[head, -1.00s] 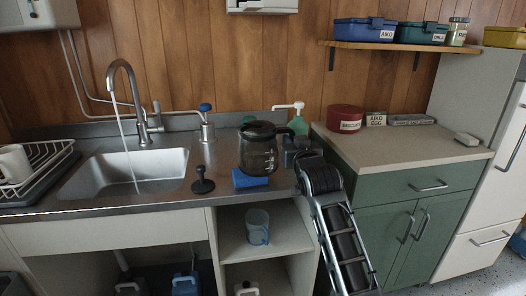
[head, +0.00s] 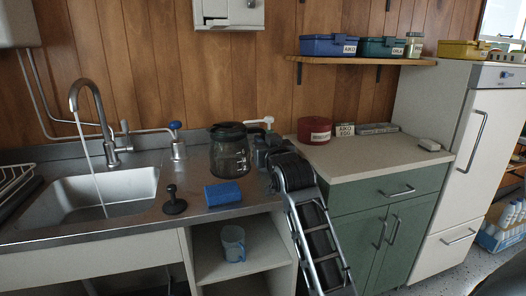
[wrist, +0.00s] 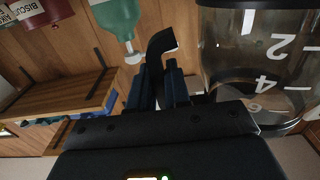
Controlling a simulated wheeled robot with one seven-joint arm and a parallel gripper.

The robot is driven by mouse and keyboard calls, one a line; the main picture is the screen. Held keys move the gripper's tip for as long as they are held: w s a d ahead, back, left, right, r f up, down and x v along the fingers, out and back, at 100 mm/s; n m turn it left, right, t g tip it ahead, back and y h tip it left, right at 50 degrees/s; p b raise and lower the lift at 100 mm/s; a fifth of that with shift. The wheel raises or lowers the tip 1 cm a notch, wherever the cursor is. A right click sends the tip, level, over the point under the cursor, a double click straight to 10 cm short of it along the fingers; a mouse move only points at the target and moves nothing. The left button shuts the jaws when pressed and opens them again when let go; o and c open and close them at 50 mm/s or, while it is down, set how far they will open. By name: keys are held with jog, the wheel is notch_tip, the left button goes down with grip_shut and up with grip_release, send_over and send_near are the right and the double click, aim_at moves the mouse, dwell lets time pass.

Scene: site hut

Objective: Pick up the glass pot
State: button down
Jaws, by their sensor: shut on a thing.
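The glass pot (head: 231,158), clear with a black lid and white markings, is upright just above the steel counter, behind the blue sponge (head: 222,194). My gripper (head: 263,152) is at its right side, shut on the pot's black handle. In the wrist view, my gripper's fingers (wrist: 160,88) close around the black handle, and the glass pot (wrist: 262,60) fills the right side, upside down, with its numbers showing. In the head view my arm hides part of the handle and fingertips.
A sink (head: 90,197) with running tap is at left. A black stopper (head: 174,201) and a blue-topped dispenser (head: 177,143) stand near the pot. A green pump bottle (wrist: 118,28) is close behind my gripper. The green cabinet top (head: 370,157) has clear room in front.

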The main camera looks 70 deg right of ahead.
jog(key=s+d+r, duration=0.1)
jog(key=s+r, duration=0.5)
jog(key=s, duration=0.5)
jog(key=shift+s+r, duration=0.2)
jog(key=shift+r, duration=0.15)
jog(key=shift+d, duration=0.1)
dwell(1.2)
